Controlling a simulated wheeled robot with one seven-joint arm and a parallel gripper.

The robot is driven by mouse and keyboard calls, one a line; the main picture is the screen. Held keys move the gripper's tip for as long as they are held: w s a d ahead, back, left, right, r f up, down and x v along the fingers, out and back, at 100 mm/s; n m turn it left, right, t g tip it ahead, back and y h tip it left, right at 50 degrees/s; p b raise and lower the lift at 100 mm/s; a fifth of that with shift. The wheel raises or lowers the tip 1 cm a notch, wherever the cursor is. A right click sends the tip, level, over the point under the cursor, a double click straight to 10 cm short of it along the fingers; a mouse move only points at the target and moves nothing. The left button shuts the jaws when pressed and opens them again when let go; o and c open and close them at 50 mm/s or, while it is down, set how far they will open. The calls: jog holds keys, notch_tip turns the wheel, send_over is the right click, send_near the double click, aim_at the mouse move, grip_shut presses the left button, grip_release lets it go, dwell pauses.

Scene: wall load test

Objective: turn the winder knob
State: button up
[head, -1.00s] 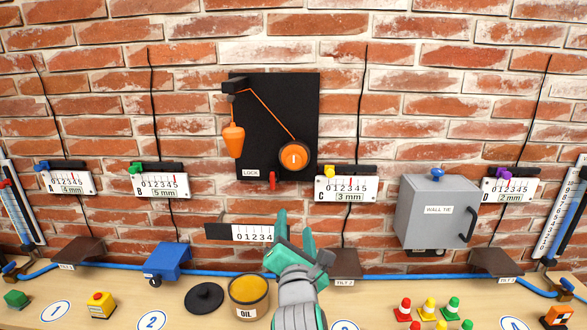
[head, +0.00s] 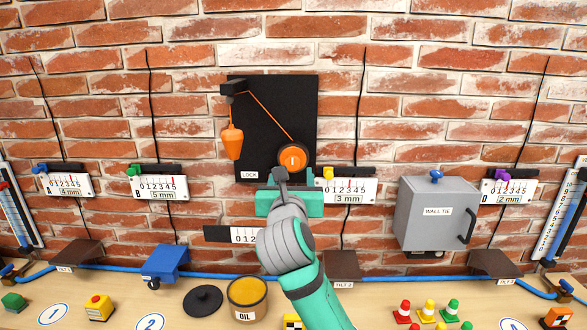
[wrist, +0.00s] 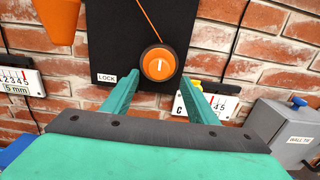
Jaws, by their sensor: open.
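The orange winder knob (head: 293,158) with a white mark sits low on a black panel (head: 275,115) on the brick wall. An orange cord runs from it up to a bracket, where an orange weight (head: 232,141) hangs at the left. In the wrist view the knob (wrist: 159,63) lies ahead, between and beyond the two teal fingers. My gripper (wrist: 157,88) is open and empty, apart from the knob. In the head view my gripper (head: 289,192) is just below the knob and hides the red lock lever and part of gauge C.
A LOCK label (head: 250,175) is on the panel's lower left. Gauge C (head: 347,191) is close on the right, with a grey WALL TIE box (head: 437,214) beyond it. An OIL pot (head: 248,293) stands on the bench below.

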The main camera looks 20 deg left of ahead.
aim_at(293, 165)
jog(key=x, duration=0.3)
jog(key=shift+w+a, duration=0.25)
jog(key=shift+a, duration=0.05)
jog(key=shift+w, duration=0.7)
jog(key=c, duration=1.1)
